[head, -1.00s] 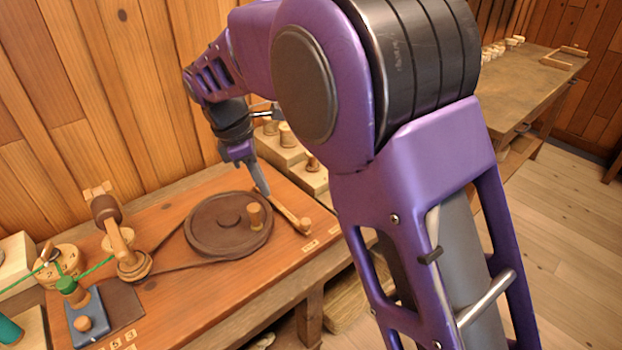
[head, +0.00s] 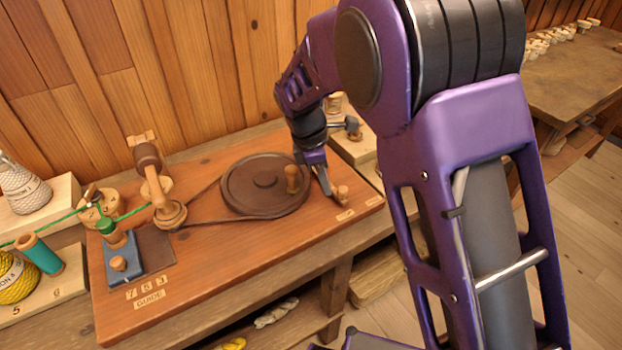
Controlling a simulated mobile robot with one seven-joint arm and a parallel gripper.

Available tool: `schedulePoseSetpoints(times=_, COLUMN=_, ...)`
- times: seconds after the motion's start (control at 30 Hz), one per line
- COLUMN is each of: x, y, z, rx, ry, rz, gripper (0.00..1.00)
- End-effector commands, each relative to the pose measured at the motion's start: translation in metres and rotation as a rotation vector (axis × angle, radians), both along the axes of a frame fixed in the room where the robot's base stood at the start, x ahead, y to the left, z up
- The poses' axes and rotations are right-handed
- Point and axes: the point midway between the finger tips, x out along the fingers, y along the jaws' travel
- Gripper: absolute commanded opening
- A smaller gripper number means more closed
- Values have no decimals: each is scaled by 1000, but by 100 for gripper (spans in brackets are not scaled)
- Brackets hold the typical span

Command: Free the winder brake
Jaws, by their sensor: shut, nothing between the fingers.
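The winder's dark round wheel (head: 248,190) lies flat on the reddish wooden board, with an upright wooden peg (head: 292,178) near its right rim. A slim wooden brake bar (head: 342,193) sits just right of the wheel. Only its near end, with a small knob, shows clearly; my gripper and wrist hide most of the rest. My gripper (head: 326,187) points down at the bar, close to that near end, with its fingers shut and empty. I cannot tell whether the fingertips touch the bar, or whether the bar touches the wheel rim.
A belt runs from the wheel to a wooden spindle post (head: 168,212) on the left. A blue block (head: 122,260) with a green-topped peg stands at the board's left. Yarn cones and spools are farther left. The board's front middle is clear. Another table (head: 570,90) stands at the right.

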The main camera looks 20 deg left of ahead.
Motion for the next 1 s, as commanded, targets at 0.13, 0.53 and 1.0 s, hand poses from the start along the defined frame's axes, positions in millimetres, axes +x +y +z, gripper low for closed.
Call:
schedulePoseSetpoints(times=0.13, x=3, y=-8, z=-1, rx=1, ry=-1, rz=0, gripper=0)
schedulePoseSetpoints(times=0.53, x=5, y=-10, z=0, rx=1, ry=0, rz=8, gripper=0)
schedulePoseSetpoints(times=1.0, x=55, y=-52, z=2, rx=0, ry=2, rz=331, gripper=0)
